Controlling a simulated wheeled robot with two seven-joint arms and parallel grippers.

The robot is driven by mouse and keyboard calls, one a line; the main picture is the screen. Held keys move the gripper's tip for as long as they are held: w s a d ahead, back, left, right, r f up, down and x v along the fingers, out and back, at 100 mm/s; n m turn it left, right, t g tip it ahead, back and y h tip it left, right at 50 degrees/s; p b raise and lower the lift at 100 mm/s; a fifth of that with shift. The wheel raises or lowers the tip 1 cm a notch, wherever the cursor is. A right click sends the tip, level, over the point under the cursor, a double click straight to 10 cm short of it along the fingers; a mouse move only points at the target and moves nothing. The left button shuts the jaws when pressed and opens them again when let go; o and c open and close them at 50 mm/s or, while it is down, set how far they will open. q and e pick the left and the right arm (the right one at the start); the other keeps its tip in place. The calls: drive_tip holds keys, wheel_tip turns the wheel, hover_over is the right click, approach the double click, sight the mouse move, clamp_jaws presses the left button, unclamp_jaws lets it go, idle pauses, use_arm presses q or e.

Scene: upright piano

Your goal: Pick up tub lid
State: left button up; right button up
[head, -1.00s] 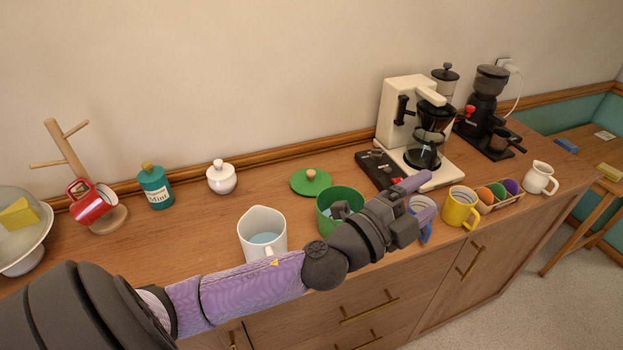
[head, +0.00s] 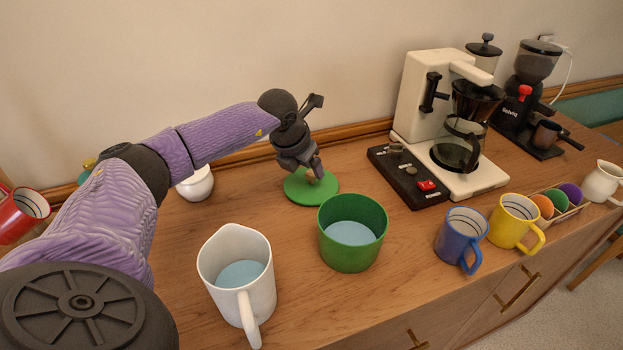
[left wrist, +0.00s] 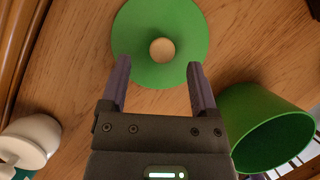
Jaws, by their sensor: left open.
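The tub lid is a green disc (head: 304,192) with a round wooden knob, lying flat on the wooden counter behind the green tub. My left gripper (head: 312,172) is over the lid, pointing down at it. In the left wrist view the lid (left wrist: 184,25) lies ahead of the fingers, and its wooden knob (left wrist: 162,50) shows between and a little beyond the open fingertips (left wrist: 159,65). The jaws hold nothing. The green tub (head: 352,232) stands open in front of the lid, with pale blue contents. My right gripper is not in view.
A white jug (head: 238,280) stands left of the tub. A white lidded pot (head: 196,184) is left of the lid. A black control panel (head: 407,175) and coffee maker (head: 470,160) stand to the right. Blue (head: 460,236) and yellow mugs (head: 513,222) are near the front edge.

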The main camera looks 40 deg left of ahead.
sight(310, 173)
use_arm(q)
drive_tip(key=x, duration=0.3)
drive_tip(key=shift+w+d+b, duration=0.1)
drive_tip(key=shift+b, duration=0.25)
clamp_jaws()
